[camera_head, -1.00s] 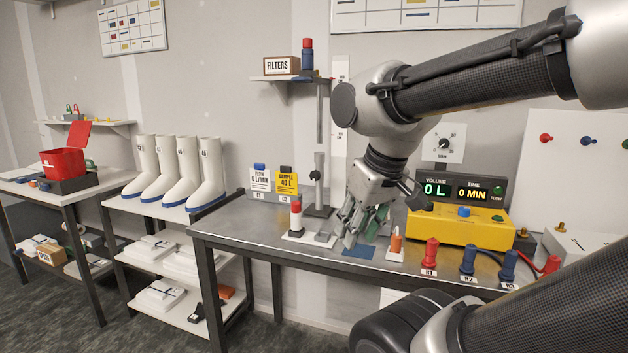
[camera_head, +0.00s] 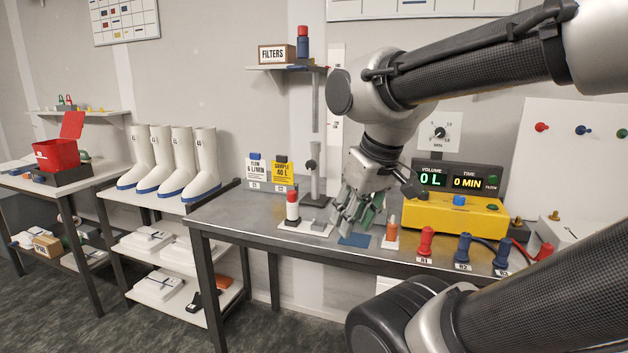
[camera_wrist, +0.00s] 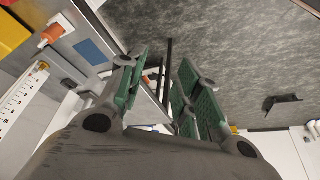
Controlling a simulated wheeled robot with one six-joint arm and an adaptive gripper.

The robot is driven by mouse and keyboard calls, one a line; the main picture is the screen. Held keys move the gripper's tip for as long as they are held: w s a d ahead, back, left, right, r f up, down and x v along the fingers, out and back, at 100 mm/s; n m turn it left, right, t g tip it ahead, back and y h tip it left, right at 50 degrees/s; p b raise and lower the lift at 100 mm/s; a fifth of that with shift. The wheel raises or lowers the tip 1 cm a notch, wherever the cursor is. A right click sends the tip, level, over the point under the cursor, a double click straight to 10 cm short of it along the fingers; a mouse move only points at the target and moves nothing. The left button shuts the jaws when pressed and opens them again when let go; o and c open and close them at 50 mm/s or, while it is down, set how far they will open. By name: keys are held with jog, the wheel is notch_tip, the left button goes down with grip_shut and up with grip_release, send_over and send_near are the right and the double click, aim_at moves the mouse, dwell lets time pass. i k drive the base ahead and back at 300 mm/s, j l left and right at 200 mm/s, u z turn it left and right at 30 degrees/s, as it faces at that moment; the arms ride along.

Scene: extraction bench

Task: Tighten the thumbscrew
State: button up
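A grey upright stand (camera_head: 317,186) is on the metal bench, with a dark round knob (camera_head: 311,164) on its post; this knob looks like the thumbscrew, but I cannot be sure. My gripper (camera_head: 357,217) hangs over the bench, to the right of and nearer than the stand, just behind a blue mat (camera_head: 355,240). In the wrist view my gripper (camera_wrist: 160,88) has its green-padded fingers spread with nothing between them. The blue mat shows there too (camera_wrist: 90,51). The knob is not recognisable in the wrist view.
A yellow unit (camera_head: 458,215) with a display is behind. Red and blue plugs (camera_head: 426,241) line the front right. The bench's left part (camera_head: 232,212) is clear.

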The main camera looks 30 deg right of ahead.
aim_at(311, 165)
jog(key=i+j+z, duration=0.15)
jog(key=i+z, duration=0.15)
jog(key=i, duration=0.15)
jog(key=i+j+z, duration=0.3)
jog(key=i, duration=0.15)
